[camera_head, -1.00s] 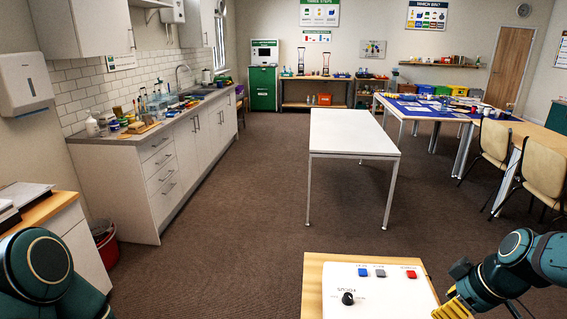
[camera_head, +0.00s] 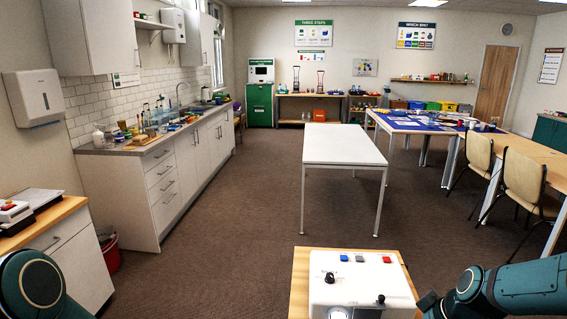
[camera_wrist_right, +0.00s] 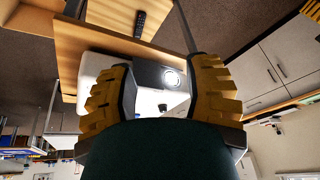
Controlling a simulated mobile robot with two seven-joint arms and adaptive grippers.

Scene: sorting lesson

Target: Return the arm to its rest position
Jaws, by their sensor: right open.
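My right arm (camera_head: 500,287) enters the head view at the lower right, beside a white box (camera_head: 350,277). Its gripper is not clear there. In the right wrist view, my right gripper (camera_wrist_right: 165,92) has its two yellow ridged fingers wide apart. The white box (camera_wrist_right: 95,72) shows behind and between them, with nothing visibly gripped; whether a finger touches it I cannot tell. My left arm (camera_head: 38,285) shows only as a rounded teal link at the lower left. The left gripper is out of view.
The box has blue, grey and red buttons and stands on a wooden top (camera_head: 300,290). A white table (camera_head: 345,148) stands beyond it, with open floor around. A counter (camera_head: 130,149) runs along the left wall. Chairs (camera_head: 524,180) and tables are on the right.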

